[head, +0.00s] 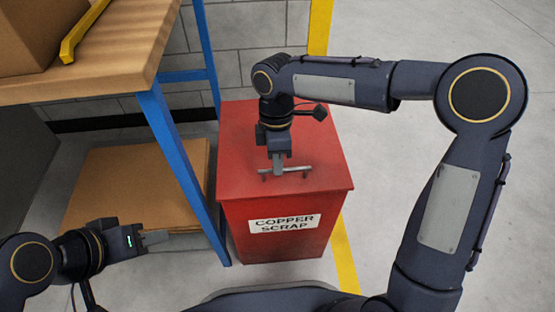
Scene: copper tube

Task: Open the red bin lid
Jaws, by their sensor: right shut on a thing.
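The red bin (275,228) stands on the floor beside the workbench, with a white "COPPER SCRAP" label (284,223) on its front. Its red lid (320,150) lies flat on top and looks closed. A grey bar handle (299,169) sits near the front of the lid. My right gripper (279,168) points down at the handle and is shut on it. My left gripper (155,237) is at the lower left, away from the bin, in front of the cardboard stack. Its fingers look close together, but their gap is not clear.
A wooden workbench (120,62) with blue legs (172,150) stands left of the bin, close to it. Flat cardboard (130,180) lies beneath. A cardboard box and a yellow bar (78,35) are on the bench. Floor to the right is clear, past a yellow line (344,255).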

